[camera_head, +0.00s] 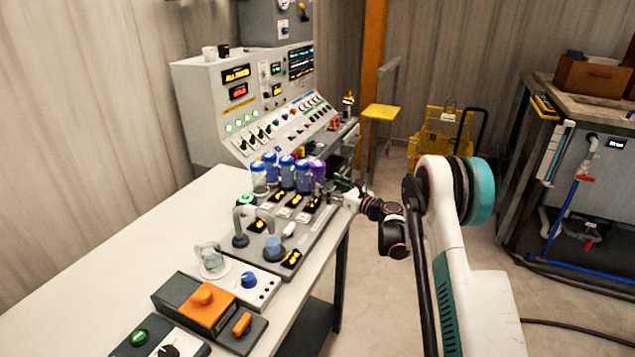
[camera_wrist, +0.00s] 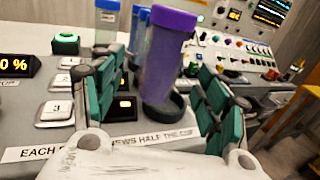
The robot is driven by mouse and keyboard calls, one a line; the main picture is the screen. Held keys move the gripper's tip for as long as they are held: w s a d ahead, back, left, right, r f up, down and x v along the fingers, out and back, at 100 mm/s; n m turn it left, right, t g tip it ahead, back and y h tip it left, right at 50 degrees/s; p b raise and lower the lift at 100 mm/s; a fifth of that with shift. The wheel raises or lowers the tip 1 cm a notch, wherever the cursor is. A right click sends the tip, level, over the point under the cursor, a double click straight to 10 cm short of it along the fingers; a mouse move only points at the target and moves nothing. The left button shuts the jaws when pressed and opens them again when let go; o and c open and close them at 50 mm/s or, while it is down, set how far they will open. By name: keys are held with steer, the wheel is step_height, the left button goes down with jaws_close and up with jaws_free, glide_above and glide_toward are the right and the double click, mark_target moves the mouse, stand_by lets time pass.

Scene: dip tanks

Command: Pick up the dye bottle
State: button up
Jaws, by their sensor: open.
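A bottle with a purple cap (camera_wrist: 165,60) stands in a dark ring holder (camera_wrist: 178,106) in the wrist view, its body a duller purple-grey. In the head view this purple bottle (camera_head: 318,170) is at the right end of a row of bottles. Bottles with blue caps (camera_head: 287,172) stand to its left. My gripper (camera_wrist: 155,84) is open, with teal pads on either side of the purple bottle in the wrist view. No contact is visible, and how far the bottle sits between the pads is hard to tell. In the head view my gripper (camera_head: 338,191) is beside it.
The bottles stand on a grey panel with lit displays and buttons (camera_head: 290,200). A control console (camera_head: 245,100) rises behind. A faucet (camera_head: 243,222), a glass vessel (camera_head: 211,257) and an orange-topped box (camera_head: 208,300) are nearer on the bench. The floor to the right is partly clear.

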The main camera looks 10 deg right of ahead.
mark_target(323, 181)
steer(key=b+x, duration=0.1)
steer(key=x, duration=0.4)
steer(key=shift+w+f+b, duration=0.1)
steer(key=shift+w+b, duration=0.2)
steer(key=shift+b, duration=0.05)
steer(key=shift+w+a, duration=0.35)
steer(key=shift+w, duration=0.15)
steer(key=shift+c, duration=0.6)
steer(key=c, duration=1.2)
steer(key=shift+c, duration=0.6)
steer(key=shift+r, duration=0.25)
